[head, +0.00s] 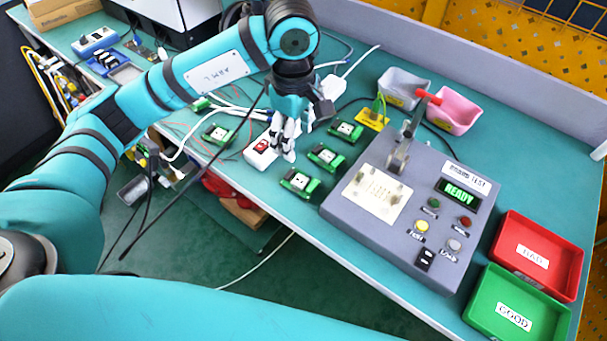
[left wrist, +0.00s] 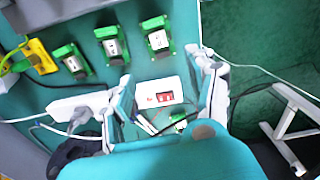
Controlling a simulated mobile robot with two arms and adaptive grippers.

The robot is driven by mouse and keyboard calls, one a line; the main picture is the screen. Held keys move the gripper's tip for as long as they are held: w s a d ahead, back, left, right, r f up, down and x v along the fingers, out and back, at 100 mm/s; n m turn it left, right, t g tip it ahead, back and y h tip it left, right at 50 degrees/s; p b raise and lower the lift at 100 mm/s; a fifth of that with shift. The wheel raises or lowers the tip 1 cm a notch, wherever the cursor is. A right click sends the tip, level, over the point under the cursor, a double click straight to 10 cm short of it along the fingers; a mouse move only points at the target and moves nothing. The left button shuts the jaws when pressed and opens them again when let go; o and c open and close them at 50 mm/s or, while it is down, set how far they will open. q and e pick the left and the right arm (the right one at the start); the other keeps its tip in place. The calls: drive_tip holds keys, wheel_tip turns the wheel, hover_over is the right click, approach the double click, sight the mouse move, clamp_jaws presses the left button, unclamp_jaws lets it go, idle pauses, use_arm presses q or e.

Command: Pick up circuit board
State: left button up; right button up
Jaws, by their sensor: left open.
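Several green circuit boards with white-and-black parts lie on the teal table. In the head view, one is near the front edge (head: 300,182), one behind it (head: 327,156), one farther back (head: 346,132), and one left of my gripper (head: 218,133). My left gripper (head: 286,152) points down above the white power strip with a red switch (head: 262,150), left of the row of three boards. In the left wrist view my gripper (left wrist: 167,80) is open and empty, with the strip (left wrist: 158,93) between its fingers. The row of boards (left wrist: 113,43) lies beyond the fingertips; another board (left wrist: 180,122) is partly hidden.
A grey test box (head: 400,215) reading READY stands right of the boards. Red BAD (head: 540,256) and green GOOD (head: 515,305) trays lie at right. Grey (head: 404,88) and pink (head: 453,110) bins stand behind. Loose cables cross the table left of the gripper.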

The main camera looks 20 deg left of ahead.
use_arm(q)
hover_over(297, 179)
wheel_tip(297, 179, down, 6)
drive_tip(key=shift+r+p, duration=0.1)
drive_tip(key=shift+p, duration=0.35)
wheel_tip(297, 179, down, 3)
drive_tip(key=shift+f, duration=0.1)
wheel_tip(297, 179, down, 4)
drive_tip(key=shift+d+r+p, duration=0.1)
drive_tip(key=shift+r+p, duration=0.1)
drive_tip(key=shift+p, duration=0.7)
drive_tip(key=shift+f, duration=0.65)
drive_tip(key=c, duration=0.8)
use_arm(e)
drive_tip(key=r, duration=0.1)
drive_tip(key=s+r, duration=0.1)
drive_tip(key=r, duration=0.1)
drive_tip(key=shift+s, duration=0.2)
